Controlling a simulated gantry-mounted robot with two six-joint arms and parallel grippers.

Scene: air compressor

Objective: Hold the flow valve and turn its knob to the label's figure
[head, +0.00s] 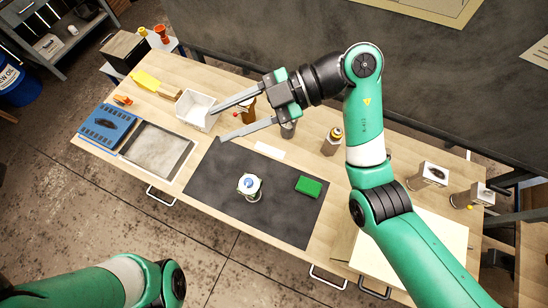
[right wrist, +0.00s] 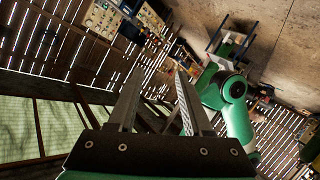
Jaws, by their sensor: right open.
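A small round white piece with a blue top (head: 249,184), which looks like the flow valve, stands on the dark mat (head: 215,195) in the head view. The markings on its knob are too small to read. A blank-looking white strip (head: 269,150), perhaps the label, lies at the mat's back edge; no figure is legible. My right gripper (head: 217,125) is open and empty, above the back left of the mat and apart from the valve. Its two fingers also show in the right wrist view (right wrist: 158,58), with nothing between them. My left gripper is out of view.
A green block (head: 308,186) lies on the mat's right side. A white bin (head: 196,110), a grey tray (head: 157,150) and a blue case (head: 105,128) are at left. A brass-topped fitting (head: 333,141) stands behind the mat. The mat's front is clear.

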